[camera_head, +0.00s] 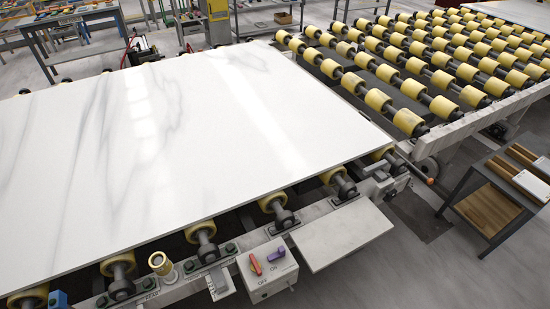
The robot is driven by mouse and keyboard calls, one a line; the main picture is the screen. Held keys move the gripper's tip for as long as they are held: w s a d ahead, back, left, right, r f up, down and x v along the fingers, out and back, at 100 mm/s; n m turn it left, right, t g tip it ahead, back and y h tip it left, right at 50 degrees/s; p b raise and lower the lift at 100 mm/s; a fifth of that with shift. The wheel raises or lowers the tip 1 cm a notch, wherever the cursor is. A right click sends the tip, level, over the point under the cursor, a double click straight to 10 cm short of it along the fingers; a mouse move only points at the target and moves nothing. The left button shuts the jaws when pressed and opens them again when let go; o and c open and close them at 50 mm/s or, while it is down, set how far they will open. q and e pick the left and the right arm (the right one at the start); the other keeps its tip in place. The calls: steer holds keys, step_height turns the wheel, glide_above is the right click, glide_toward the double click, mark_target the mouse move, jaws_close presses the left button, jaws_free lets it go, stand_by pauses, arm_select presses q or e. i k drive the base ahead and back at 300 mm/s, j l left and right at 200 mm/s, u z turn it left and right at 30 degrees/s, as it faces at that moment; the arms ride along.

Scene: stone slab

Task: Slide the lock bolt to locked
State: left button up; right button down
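A thin dark rod with an orange-red tip (430,181) sticks out at the right corner of the roller conveyor's frame, near the slab's right corner. It looks like the lock bolt, but it is too small to tell its position or any locked mark. A large white stone slab (170,150) with grey veins lies flat on the conveyor's yellow rollers. Neither of my grippers shows in the head view.
A light control box (267,270) with a red lever, a purple lever and OFF and ON lettering is on the near edge. A pale flat plate (343,236) juts out beside it. A second roller conveyor (440,105) stands behind, and a dark side table (492,190) stands right.

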mark_target(281, 253)
steer(key=l+u, duration=0.45)
steer(key=l, duration=0.25)
steer(key=l+u, duration=0.45)
steer(key=l, duration=0.3)
steer(key=k, duration=0.05)
